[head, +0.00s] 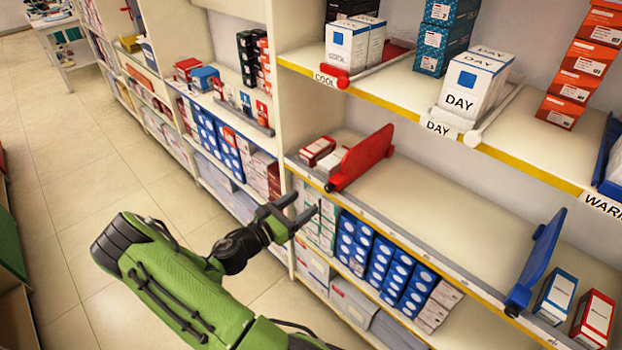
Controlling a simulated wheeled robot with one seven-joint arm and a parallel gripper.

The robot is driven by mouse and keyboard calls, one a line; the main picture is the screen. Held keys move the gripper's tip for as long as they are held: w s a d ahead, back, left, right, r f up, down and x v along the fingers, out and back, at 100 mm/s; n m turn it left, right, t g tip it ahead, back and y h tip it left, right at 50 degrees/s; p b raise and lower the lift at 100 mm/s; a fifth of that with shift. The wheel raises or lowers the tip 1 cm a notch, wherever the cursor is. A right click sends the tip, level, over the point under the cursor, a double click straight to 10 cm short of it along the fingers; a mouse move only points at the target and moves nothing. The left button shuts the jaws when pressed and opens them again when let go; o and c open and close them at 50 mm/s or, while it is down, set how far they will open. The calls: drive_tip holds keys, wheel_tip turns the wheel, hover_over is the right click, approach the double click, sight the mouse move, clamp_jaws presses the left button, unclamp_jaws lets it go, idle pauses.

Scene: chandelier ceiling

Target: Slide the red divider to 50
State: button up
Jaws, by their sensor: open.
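The red divider (362,158) stands upright near the left end of the middle shelf (430,195), its front foot on the rail along the shelf's front edge. My gripper (302,208) is open and empty, in front of the shelf, below and to the left of the divider and apart from it. The marks on the front rail (405,237) are too small to read, so I cannot tell where 50 lies.
A blue divider (537,262) stands farther right on the same shelf; the space between the dividers is clear. Red and white boxes (317,151) sit left of the red divider.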

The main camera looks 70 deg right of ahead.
sight(341, 175)
drive_tip(key=b+x, duration=0.2)
drive_tip(key=x, duration=1.3)
drive_tip(key=shift+s+d+b, duration=0.2)
drive_tip(key=shift+d+b, duration=0.1)
drive_tip(key=shift+d, duration=0.05)
clamp_jaws()
